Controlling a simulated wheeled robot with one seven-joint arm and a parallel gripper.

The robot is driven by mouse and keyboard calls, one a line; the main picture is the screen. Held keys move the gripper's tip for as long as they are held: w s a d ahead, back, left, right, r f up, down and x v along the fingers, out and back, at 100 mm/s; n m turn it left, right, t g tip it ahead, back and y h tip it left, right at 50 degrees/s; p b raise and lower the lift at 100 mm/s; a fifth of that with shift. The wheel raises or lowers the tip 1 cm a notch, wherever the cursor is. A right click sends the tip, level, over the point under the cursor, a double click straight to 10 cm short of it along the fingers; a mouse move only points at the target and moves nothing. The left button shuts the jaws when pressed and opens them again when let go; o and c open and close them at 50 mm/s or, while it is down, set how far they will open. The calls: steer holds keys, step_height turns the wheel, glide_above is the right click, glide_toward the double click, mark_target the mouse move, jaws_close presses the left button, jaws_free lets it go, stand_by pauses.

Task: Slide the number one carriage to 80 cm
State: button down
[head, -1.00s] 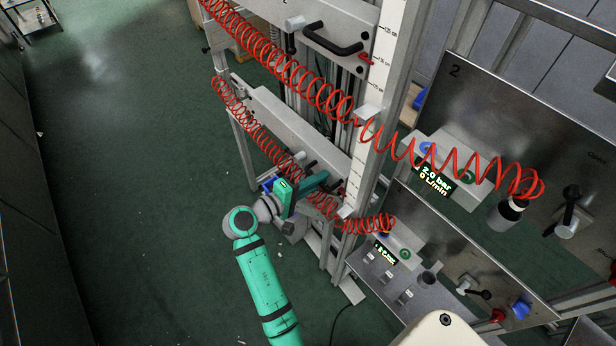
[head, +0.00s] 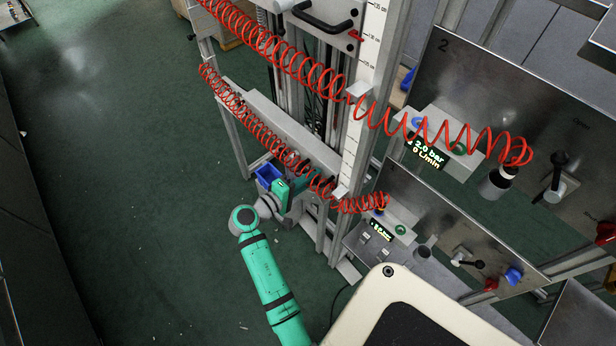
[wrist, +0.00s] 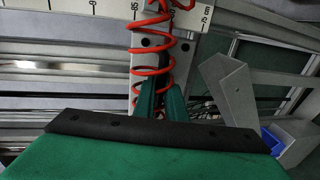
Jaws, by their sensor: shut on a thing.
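The lower carriage (head: 295,128), a pale grey beam, spans the frame low down behind a red coiled hose. I cannot read a number on it. A white centimetre scale (head: 366,70) runs up the post at its right; it also shows in the wrist view (wrist: 100,8), where the pointer reading is unclear. My gripper (head: 304,186) is at the lower carriage's front, near its right part. In the wrist view my green fingers (wrist: 162,103) are close together, shut on what appears to be its handle, which is mostly hidden by fingers and hose.
The upper carriage (head: 345,40) has a black handle. Red coiled hoses (head: 285,45) hang close above my arm. Steel panels with displays and valves (head: 520,120) stand at the right. A blue bin (head: 267,174) sits behind my gripper. Green floor at left is free.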

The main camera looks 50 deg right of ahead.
steer(key=c, duration=1.8)
jaws_free()
steer(key=shift+s+a+f, duration=0.1)
steer(key=shift+f, duration=0.4)
steer(key=shift+r, duration=0.15)
steer(key=v, duration=1)
steer(key=shift+a, duration=0.3)
